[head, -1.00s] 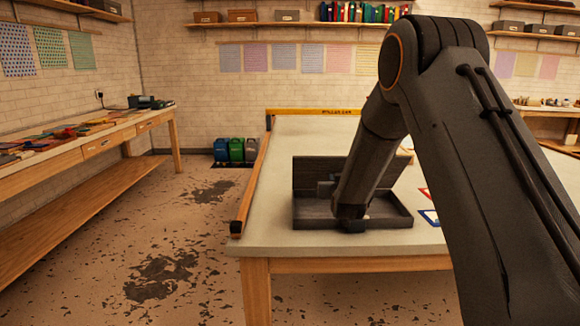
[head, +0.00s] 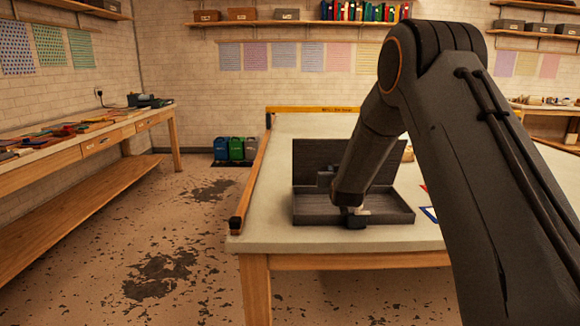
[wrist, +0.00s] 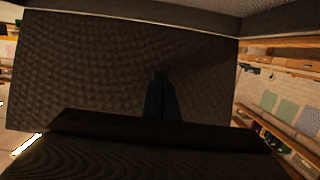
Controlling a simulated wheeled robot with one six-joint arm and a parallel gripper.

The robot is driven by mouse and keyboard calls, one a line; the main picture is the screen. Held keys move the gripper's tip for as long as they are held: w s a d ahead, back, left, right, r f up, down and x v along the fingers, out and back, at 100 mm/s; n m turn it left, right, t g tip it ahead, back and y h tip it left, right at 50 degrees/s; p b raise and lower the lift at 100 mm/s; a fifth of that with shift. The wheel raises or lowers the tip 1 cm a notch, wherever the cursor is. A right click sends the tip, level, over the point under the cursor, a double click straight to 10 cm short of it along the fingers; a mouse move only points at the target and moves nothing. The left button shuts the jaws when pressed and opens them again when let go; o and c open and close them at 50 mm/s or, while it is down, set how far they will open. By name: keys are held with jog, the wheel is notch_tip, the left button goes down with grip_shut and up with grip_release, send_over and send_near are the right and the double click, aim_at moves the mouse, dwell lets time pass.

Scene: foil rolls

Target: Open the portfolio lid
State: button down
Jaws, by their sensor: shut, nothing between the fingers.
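The portfolio is a dark grey shallow case (head: 385,219) on the near part of the pale table. Its lid (head: 312,158) stands raised along the back edge, close to upright. My arm reaches down in front of the case and hides its middle and part of the lid. My gripper (wrist: 160,78) is shut and empty in the wrist view, its fingers in front of a broad dark panel (wrist: 80,60) that looks like the lid. Whether the fingertips touch it I cannot tell.
The table (head: 275,236) has a wooden rail (head: 250,186) on its left edge and a yellow bar (head: 315,109) at the back. A blue-edged frame (head: 430,213) lies right of the case. A workbench (head: 80,141) stands at the left, with open floor between.

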jog(key=shift+w+f+b, duration=0.1)
jog(key=shift+w+b, duration=1.1)
jog(key=shift+w, duration=0.95)
jog(key=shift+s, duration=0.25)
jog(key=s+r+p, duration=0.3)
jog(key=s+p, duration=0.4)
jog(key=s, duration=0.8)
jog(key=shift+s+p, duration=0.3)
jog(key=shift+p, duration=0.1)
jog(key=shift+r, duration=0.1)
